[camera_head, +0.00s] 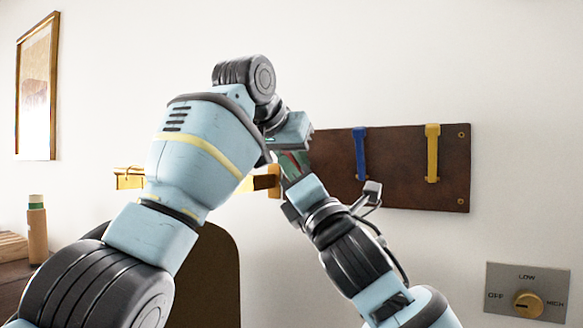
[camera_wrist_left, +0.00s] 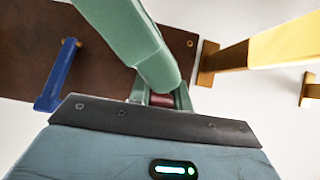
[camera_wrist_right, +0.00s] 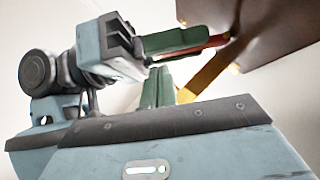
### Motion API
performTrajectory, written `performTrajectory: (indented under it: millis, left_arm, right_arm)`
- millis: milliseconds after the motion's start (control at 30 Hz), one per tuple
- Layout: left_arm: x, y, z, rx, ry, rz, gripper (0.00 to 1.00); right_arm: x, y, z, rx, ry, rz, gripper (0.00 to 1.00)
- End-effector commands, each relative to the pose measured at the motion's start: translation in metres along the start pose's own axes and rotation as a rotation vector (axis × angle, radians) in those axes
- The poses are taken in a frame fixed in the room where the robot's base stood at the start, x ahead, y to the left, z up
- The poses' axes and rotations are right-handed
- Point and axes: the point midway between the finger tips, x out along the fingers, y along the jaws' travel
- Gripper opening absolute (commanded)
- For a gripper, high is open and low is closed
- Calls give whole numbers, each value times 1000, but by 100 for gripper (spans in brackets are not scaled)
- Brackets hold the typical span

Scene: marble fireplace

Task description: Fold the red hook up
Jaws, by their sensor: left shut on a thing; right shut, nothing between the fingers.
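The red hook is mostly hidden by my grippers. A dark red piece of it (camera_wrist_left: 160,100) shows between the green fingers of my left gripper (camera_wrist_left: 155,75), which is shut on it. In the right wrist view, a red strip (camera_wrist_right: 218,41) runs from the left gripper's fingers (camera_wrist_right: 178,42) towards the brown board (camera_wrist_right: 275,25). My right gripper (camera_wrist_right: 160,88) is shut and empty, just below the left gripper's fingers. In the head view, both grippers meet at the board's left end, and contact between them cannot be told.
The board (camera_head: 398,170) on the wall also carries a blue hook (camera_head: 360,153) and a yellow hook (camera_head: 432,152), right of my grippers. A yellow bar (camera_head: 130,178) is on the wall at left. A dial panel (camera_head: 527,291) is at lower right. The wall above is clear.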

Motion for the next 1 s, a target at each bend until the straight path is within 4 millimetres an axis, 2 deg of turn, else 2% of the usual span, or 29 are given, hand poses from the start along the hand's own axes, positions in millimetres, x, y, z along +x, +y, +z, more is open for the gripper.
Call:
performTrajectory:
  millis: [500,733,967,1000]
  left_arm:
    - [0,0,0,0,2,0,0]
    - [0,1,0,1,1,1,0]
    - [0,3,1,3,-6,3,0]
    - [0,3,1,3,-7,4,22]
  right_arm:
    - [6,0,6,1,0,-2,0]
    - [15,2,16,38,-3,-42,0]
    - [16,2,20,41,-9,-45,0]
    - [16,2,20,41,-9,-46,0]
